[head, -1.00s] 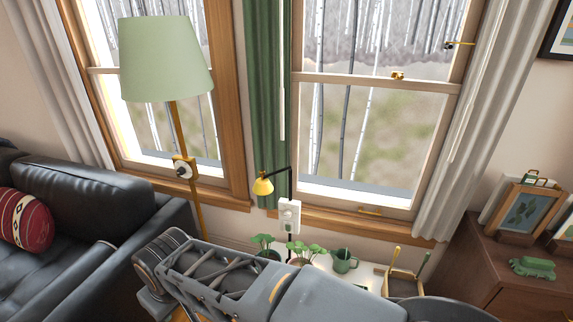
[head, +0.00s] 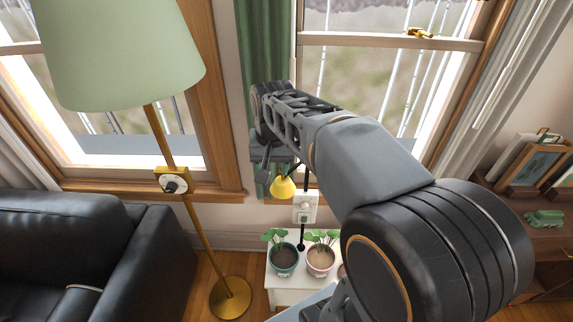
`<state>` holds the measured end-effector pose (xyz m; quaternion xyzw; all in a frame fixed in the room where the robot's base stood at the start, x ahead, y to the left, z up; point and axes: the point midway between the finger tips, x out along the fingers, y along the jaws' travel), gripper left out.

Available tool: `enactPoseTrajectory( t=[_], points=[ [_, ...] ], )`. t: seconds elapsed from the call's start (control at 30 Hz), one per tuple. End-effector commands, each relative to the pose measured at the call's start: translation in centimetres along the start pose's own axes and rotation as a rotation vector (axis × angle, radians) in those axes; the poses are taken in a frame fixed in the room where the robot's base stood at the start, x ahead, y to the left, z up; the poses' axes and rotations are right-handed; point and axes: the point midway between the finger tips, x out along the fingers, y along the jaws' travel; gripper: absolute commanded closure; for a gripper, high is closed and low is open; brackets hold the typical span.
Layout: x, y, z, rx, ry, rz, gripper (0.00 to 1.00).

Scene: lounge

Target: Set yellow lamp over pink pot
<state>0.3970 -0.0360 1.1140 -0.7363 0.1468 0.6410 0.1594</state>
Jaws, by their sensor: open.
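The yellow lamp (head: 283,187) is a small cone shade on a dark stand, its arm partly hidden by my gripper. The shade hangs above the gap between two potted plants, nearer the teal pot (head: 284,262) on the left. The pink pot (head: 320,262) stands to the right on the white table, below and right of the shade, with green leaves. My gripper (head: 278,168) is open, close above the yellow shade in the picture. I cannot tell whether it touches the lamp.
A white box (head: 305,208) with a round dial sits behind the lamp's stand. The white table (head: 290,298) is partly covered by my arm. A tall floor lamp (head: 115,52) with a pale green shade stands left, beside a black sofa (head: 80,245). A wooden cabinet is at right.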

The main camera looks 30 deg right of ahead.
Motion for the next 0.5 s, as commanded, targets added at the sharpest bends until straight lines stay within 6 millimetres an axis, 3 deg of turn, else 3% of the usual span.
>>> enactPoseTrajectory(
  t=[0.03, 0.2, 0.33, 0.5],
  points=[
    [-0.9, 0.4, -2.0, 0.073, -0.023, 0.013, 0.5],
    [-2.5, 1.9, -6.5, 0.277, -0.083, 0.049, 0.5],
    [-3.0, 2.5, -8.2, 0.362, -0.108, 0.066, 0.5],
    [-1.7, 2.7, -8.7, 0.396, -0.122, 0.074, 0.5]
  ],
)
